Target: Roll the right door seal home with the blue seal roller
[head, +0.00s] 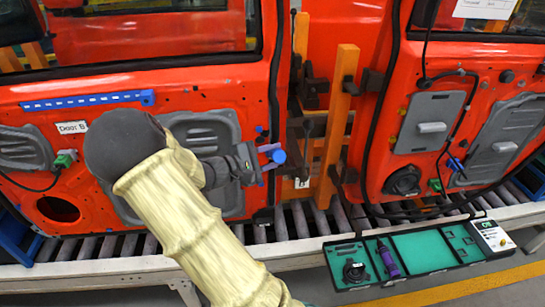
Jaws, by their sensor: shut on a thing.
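The blue seal roller (278,156) is in my gripper (258,160), which is shut on it. The roller is in front of the right edge of the left orange door; I cannot tell whether it touches the seal or door. A black seal (275,85) runs down that door's right edge. The right orange door (480,100) has another black seal (381,125) down its left edge, to the right of my gripper. I cannot tell how well either seal is seated. My arm hides part of the left door.
Orange upright posts (337,120) with dark clamps stand between the doors, just right of my gripper. A roller conveyor (300,215) runs below. A green-lined tool tray (420,250) sits at the front right, holding a purple tool (389,260) and a black part.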

